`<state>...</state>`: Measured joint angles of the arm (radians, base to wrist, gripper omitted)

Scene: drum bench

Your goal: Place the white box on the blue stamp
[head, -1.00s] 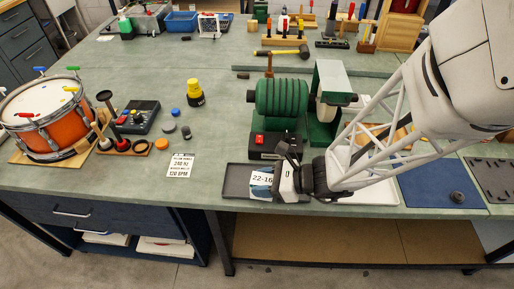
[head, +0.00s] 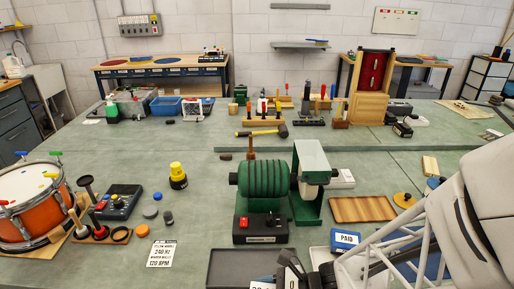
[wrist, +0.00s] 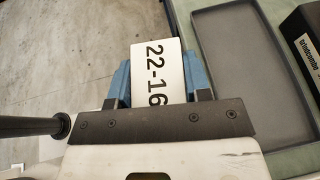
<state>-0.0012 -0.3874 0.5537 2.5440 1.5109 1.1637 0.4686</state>
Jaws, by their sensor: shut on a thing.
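The white box (wrist: 160,70), marked 22-16, is between the blue fingers of my gripper (wrist: 158,88) in the wrist view. My gripper is shut on it. In the head view, only a sliver of the box (head: 262,285) shows at the bottom edge, beside the dark end of my gripper (head: 284,277). The blue stamp (head: 345,241), with a PAID label on its face, stands on the bench to the right of the green machine, up and right of my gripper. My arm partly crosses the area in front of it.
A dark shallow tray (wrist: 233,60) lies beside the held box, near the bench edge. It also shows in the head view (head: 222,268). The green machine (head: 263,190) stands behind it. A striped wooden board (head: 362,209) lies behind the stamp. Bare floor (wrist: 70,70) shows left of the box.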

